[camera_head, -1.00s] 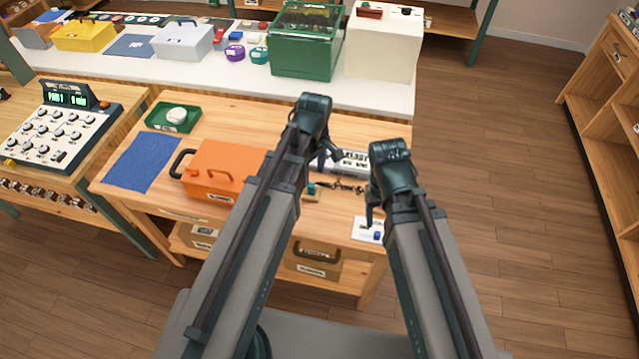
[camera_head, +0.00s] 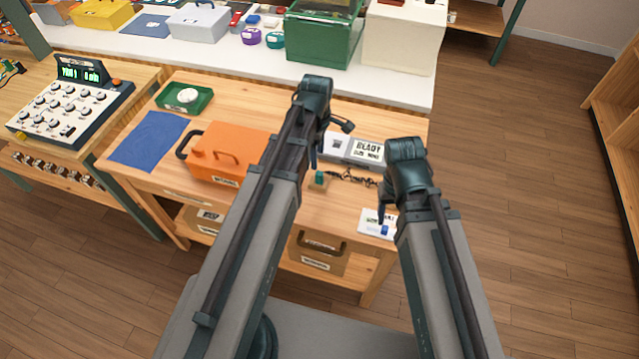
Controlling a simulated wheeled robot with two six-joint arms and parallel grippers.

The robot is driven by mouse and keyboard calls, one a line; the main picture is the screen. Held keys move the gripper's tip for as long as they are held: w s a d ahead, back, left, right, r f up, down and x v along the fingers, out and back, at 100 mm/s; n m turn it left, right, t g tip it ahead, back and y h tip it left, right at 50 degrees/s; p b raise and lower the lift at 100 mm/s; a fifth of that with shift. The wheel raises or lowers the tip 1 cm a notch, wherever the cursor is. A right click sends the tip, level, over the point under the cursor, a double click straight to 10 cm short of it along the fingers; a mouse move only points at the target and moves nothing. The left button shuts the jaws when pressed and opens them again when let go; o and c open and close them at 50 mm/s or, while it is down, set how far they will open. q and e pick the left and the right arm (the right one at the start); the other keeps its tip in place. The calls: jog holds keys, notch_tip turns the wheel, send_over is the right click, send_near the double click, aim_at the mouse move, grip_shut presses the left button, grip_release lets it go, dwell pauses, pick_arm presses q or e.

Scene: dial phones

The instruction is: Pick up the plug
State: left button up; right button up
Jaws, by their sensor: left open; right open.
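I cannot make out for sure which thing is the plug. A dark cable (camera_head: 352,178) lies in a tangle on the wooden table, and a small teal piece on a light block (camera_head: 319,178) sits at its left end. My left gripper (camera_head: 329,142) is open and empty above the table, just behind the teal piece, and partly covers the grey box there. My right gripper (camera_head: 385,205) is open and points down over a white card (camera_head: 368,222) with a small blue piece (camera_head: 384,230). Its fingers are partly hidden by its own body.
A grey box with a READY display (camera_head: 367,150) stands behind the cable. An orange toolbox (camera_head: 222,155), a blue cloth (camera_head: 148,138) and a green tray (camera_head: 170,98) fill the table's left side. A dial console (camera_head: 70,108) stands on the left table. A white bench (camera_head: 400,92) is behind.

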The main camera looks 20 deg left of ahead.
aim_at(319, 173)
pick_arm(q)
jog(key=shift+f+b, duration=1.65)
jog(key=shift+f, duration=0.55)
pick_arm(e)
jog(key=shift+f, duration=2.2)
pick_arm(q)
jog(key=shift+f, duration=0.1)
pick_arm(e)
jog(key=shift+f, duration=0.1)
pick_arm(q)
jog(key=f+b, duration=0.5)
jog(key=shift+w+d+f, duration=0.1)
jog(key=shift+d, duration=0.15)
pick_arm(e)
notch_tip(319, 173, down, 5)
jog(key=shift+f, duration=0.1)
pick_arm(q)
grip_shut()
jog(key=shift+r, duration=0.2)
pick_arm(e)
jog(key=shift+r, duration=0.25)
